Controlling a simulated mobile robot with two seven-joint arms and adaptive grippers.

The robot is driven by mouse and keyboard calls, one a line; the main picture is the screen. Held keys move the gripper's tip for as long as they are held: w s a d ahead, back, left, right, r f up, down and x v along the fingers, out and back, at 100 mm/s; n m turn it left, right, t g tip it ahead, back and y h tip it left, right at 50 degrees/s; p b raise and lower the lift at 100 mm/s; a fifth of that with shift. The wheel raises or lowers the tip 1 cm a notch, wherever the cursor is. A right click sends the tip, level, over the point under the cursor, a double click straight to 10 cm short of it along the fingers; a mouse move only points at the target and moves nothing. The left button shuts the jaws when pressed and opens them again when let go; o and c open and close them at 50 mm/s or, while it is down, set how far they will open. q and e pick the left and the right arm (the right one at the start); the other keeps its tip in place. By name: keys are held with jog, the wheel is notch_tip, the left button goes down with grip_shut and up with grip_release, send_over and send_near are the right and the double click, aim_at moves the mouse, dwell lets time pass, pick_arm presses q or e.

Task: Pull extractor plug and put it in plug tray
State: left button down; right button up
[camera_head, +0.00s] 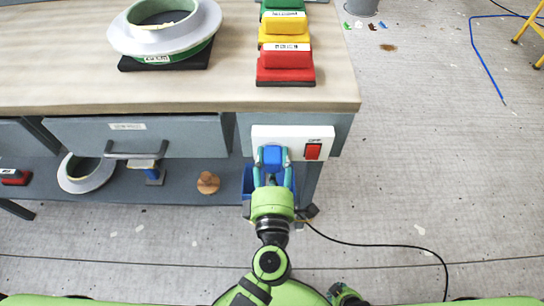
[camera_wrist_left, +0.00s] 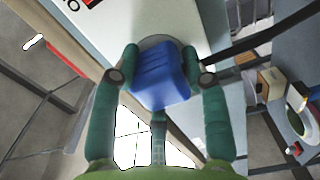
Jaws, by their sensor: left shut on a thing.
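The blue extractor plug (camera_head: 273,156) is at the socket on a white panel (camera_head: 292,133) on the workbench front. My left gripper (camera_head: 273,172) is shut on the plug, with a finger on each side. In the left wrist view, the plug (camera_wrist_left: 160,75) sits between the green fingers, against a round grey socket (camera_wrist_left: 162,42); I cannot tell how deep it is seated. A blue tray (camera_head: 247,182), perhaps the plug tray, shows below the panel, mostly hidden behind my left gripper.
A red switch (camera_head: 312,151) marked OFF is right of the plug. A drawer handle (camera_head: 134,155) juts out at left. The workbench (camera_head: 190,95) carries red, yellow and green blocks and a ring-shaped mould (camera_head: 165,40). A black cable (camera_head: 380,247) lies on open floor at right.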

pick_arm(q)
jog(key=shift+c, duration=2.2)
grip_release()
jog(key=s, duration=1.2)
